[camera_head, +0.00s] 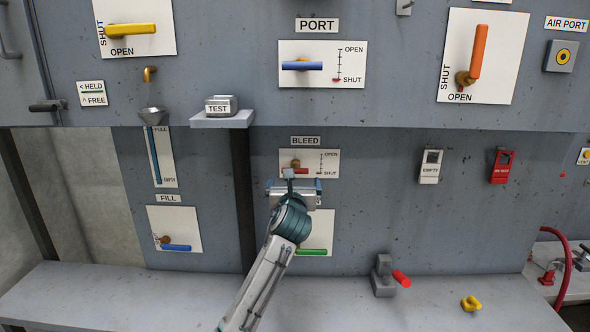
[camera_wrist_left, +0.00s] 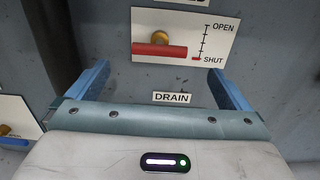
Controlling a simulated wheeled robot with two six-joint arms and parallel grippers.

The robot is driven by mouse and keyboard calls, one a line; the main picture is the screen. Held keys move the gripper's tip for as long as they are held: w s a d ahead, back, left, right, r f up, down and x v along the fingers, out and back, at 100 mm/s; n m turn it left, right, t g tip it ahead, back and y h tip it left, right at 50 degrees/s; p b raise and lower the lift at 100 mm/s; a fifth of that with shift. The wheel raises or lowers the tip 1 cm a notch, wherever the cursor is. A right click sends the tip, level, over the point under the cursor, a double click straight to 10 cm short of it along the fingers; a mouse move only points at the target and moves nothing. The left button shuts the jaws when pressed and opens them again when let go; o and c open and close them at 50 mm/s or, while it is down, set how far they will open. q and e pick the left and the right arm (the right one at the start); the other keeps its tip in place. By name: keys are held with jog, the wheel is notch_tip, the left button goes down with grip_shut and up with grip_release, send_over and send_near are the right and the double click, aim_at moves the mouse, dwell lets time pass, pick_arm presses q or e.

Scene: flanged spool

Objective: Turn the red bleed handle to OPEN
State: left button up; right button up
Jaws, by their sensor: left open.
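The red bleed handle (camera_head: 293,171) lies level on a brass pivot on its white plate (camera_head: 331,163), under the BLEED label. It is in line with the SHUT end of the scale. In the left wrist view the handle (camera_wrist_left: 159,50) shows ahead of the jaws, with a red mark at SHUT on the scale. My left gripper (camera_head: 294,185) is open and empty, just below the handle in the head view. In the left wrist view its blue fingers (camera_wrist_left: 160,68) stand wide apart, below and outside the handle's ends, with nothing between them. My right gripper is not in view.
Below, a green handle (camera_head: 313,252) is partly hidden by my arm. The DRAIN label (camera_wrist_left: 171,98) shows between the fingers. A shelf (camera_head: 225,121) with a TEST block juts out at upper left. A blue PORT handle (camera_head: 302,66) is above. The bench (camera_head: 120,295) runs below.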

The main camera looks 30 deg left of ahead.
aim_at(295, 168)
pick_arm(q)
jog(key=p+x, duration=0.3)
jog(key=x, duration=0.6)
jog(key=shift+w, duration=0.1)
jog(key=c, duration=0.7)
jog(key=shift+c, duration=0.2)
